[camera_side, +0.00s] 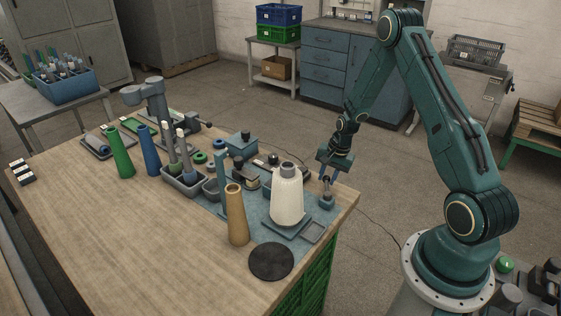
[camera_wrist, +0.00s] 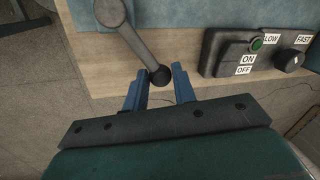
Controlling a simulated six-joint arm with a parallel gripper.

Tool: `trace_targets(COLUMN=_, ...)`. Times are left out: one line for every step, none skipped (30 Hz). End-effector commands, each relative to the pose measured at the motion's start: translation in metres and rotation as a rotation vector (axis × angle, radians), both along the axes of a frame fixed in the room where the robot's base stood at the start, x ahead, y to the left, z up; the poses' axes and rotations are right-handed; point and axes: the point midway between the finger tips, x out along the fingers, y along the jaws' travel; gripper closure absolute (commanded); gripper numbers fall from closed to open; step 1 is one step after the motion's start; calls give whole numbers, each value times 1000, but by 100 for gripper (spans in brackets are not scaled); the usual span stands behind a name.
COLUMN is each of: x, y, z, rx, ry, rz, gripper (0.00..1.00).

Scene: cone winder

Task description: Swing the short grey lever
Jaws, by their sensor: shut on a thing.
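The short grey lever (camera_wrist: 138,42) shows in the wrist view, running from a round pivot at the upper left down to a dark ball end. My gripper (camera_wrist: 159,73) has its two blue fingers on either side of the ball end and is shut on it. In the side view my gripper (camera_side: 327,182) points down at the right corner of the bench, beside the white yarn cone (camera_side: 287,199). The lever is too small there to make out clearly.
A dark control box (camera_wrist: 228,54) with ON and OFF labels and a knob (camera_wrist: 290,61) marked LOW and FAST sits right of the lever. The bench's left front is clear.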

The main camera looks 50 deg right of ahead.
Motion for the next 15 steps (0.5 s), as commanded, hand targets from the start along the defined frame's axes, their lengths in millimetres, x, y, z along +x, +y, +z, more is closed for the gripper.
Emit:
trace_targets(x=-3, y=0, z=-1, rx=2, ry=3, rz=-17, gripper=100)
trace_targets(x=-3, y=-1, z=-1, rx=1, ry=3, rz=-27, gripper=100)
trace_targets(x=-4, y=-1, z=-1, rx=0, ry=3, rz=-37, gripper=100)
trace_targets(x=-4, y=-1, z=-1, rx=0, ry=3, rz=-43, gripper=100)
trace_targets(x=-4, y=-2, z=-1, rx=0, ry=3, rz=-48, gripper=100)
trace_targets(x=-5, y=-2, z=-1, rx=1, ry=3, rz=-54, gripper=100)
trace_targets(x=-5, y=-2, z=-1, rx=0, ry=3, rz=-57, gripper=100)
trace_targets(x=-5, y=-2, z=-1, rx=1, ry=3, rz=-59, gripper=100)
trace_targets(x=-5, y=-2, z=-1, rx=0, ry=3, rz=-62, gripper=100)
trace_targets(x=-5, y=-2, z=-1, rx=0, ry=3, rz=-62, gripper=100)
trace_targets(x=-5, y=-2, z=-1, rx=0, ry=3, rz=-63, gripper=100)
trace_targets(x=-5, y=-2, z=-1, rx=0, ry=4, rz=-63, gripper=100)
trace_targets(x=-5, y=-2, z=-1, rx=0, ry=4, rz=-63, gripper=100)
trace_targets(x=-6, y=-2, z=-1, rx=0, ry=4, rz=-63, gripper=100)
trace_targets(x=-6, y=-2, z=-1, rx=0, ry=4, rz=-63, gripper=100)
